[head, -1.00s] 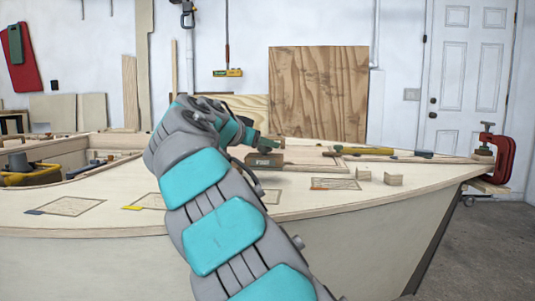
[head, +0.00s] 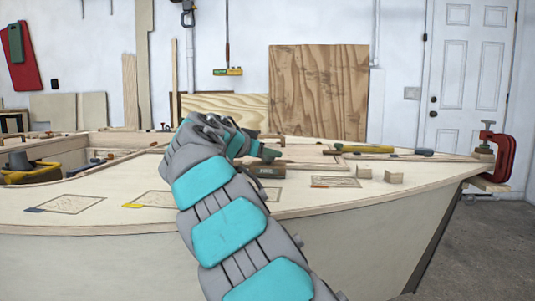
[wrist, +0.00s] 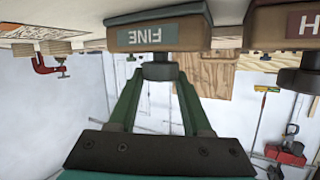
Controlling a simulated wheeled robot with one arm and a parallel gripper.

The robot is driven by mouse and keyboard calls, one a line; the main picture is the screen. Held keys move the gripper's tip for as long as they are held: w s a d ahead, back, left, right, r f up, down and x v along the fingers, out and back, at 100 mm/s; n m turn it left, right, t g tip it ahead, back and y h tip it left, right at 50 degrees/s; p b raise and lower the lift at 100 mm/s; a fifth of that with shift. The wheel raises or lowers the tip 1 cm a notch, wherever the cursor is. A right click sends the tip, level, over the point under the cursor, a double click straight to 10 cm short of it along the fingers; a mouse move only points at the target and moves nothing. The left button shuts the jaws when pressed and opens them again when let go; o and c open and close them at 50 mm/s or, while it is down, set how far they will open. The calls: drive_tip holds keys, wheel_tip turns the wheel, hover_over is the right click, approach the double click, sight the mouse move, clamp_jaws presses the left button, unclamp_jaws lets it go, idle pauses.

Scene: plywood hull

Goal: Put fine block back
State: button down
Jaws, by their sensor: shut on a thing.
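Whether the block touches the deck, I cannot tell. A second block (wrist: 288,28) with a red label and a knob is beside it in the wrist view. An outlined patch (head: 275,194) on the deck shows partly behind my arm.
The pale plywood deck (head: 120,222) bears outlined patches with a yellow tab (head: 132,205), a blue tab (head: 33,210) and an orange tab (head: 319,186). A yellow-handled tool (head: 368,149) lies behind. A red clamp (head: 504,158) grips the right tip.

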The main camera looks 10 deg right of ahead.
drive_tip(key=shift+c, duration=1.7)
unclamp_jaws()
drive_tip(key=v, duration=1.2)
drive_tip(key=shift+d+r, duration=0.1)
